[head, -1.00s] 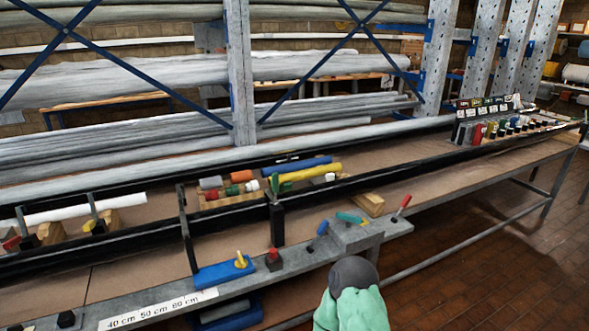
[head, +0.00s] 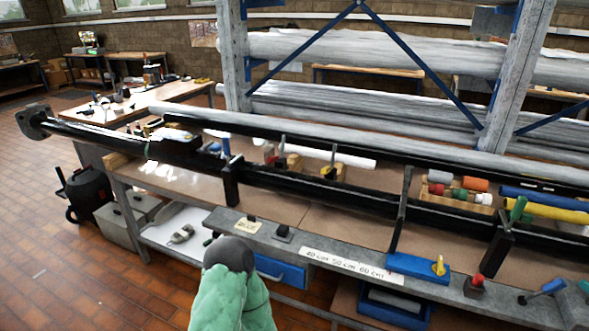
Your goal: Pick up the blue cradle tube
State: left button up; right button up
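A blue tube (head: 545,199) lies at the right edge of the head view. A yellow tube (head: 550,212) lies along its near side, roughly parallel. The right end of the blue tube is cut off by the picture edge. A green clamp-like part (head: 518,208) stands in front of the tubes.
Short coloured rolls on a wooden rack (head: 427,196) lie left of the tubes. A long black beam (head: 350,195) runs along the bench. A blue block with a yellow handle (head: 410,264) sits on the front ledge. A green and dark grey shape (head: 232,300), unclear, rises at the bottom.

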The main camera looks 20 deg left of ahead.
aim_at(546, 200)
jog(key=i+z, duration=0.1)
jog(key=z, duration=0.3)
jog(key=i+l+z, duration=0.1)
jog(key=z, duration=0.3)
jog(key=i+z, duration=0.1)
jog(key=z, duration=0.35)
jog(key=i+z, duration=0.1)
jog(key=z, duration=0.3)
jog(key=i+j+z, duration=0.1)
jog(key=z, duration=0.3)
